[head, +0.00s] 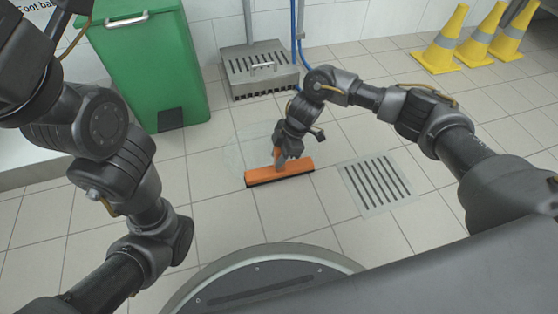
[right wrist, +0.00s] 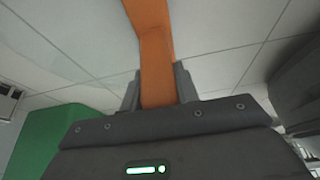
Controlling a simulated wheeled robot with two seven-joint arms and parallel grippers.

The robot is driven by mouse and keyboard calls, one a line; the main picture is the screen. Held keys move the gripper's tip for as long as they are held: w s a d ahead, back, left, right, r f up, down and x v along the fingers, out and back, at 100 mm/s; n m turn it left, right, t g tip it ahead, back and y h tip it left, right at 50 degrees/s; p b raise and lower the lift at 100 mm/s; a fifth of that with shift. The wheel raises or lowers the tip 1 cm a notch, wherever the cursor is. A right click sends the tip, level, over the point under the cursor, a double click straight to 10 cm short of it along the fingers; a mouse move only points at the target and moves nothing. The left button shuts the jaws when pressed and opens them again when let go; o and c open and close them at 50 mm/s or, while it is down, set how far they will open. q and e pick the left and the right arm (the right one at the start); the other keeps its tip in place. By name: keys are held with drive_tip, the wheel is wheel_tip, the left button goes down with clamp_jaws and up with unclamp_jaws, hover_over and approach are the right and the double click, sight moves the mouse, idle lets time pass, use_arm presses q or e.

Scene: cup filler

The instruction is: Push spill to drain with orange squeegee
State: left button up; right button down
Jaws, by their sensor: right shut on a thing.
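My right gripper (head: 283,160) is shut on the handle of the orange squeegee (head: 290,172), whose wide head is down at the floor. In the right wrist view the orange handle (right wrist: 156,62) stands between the two fingers (right wrist: 157,88). The spill (head: 250,148) is a faint clear patch on the tiles, just behind the squeegee head and partly hidden by my right arm. The drain (head: 376,184) is a square slotted grate in the floor, to the right of the squeegee and apart from it. My left arm is in the head view, but its gripper is not.
A green bin (head: 150,60) stands at the back left. A metal slotted step-like unit (head: 262,84) stands by the back wall. Several yellow cones (head: 442,42) stand at the back right. The tiled floor between the squeegee and the drain is clear.

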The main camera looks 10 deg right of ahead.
drive_tip(key=shift+w, duration=0.25)
drive_tip(key=shift+w, duration=0.6)
drive_tip(key=shift+w+a+b, duration=0.1)
drive_tip(key=shift+w+b, duration=0.45)
drive_tip(key=shift+w, duration=0.45)
drive_tip(key=shift+w+f+b, duration=0.1)
drive_tip(key=shift+w+b, duration=0.75)
drive_tip(key=shift+w, duration=0.9)
drive_tip(key=w, duration=0.3)
drive_tip(key=shift+w+a, duration=0.15)
drive_tip(key=shift+w, duration=0.1)
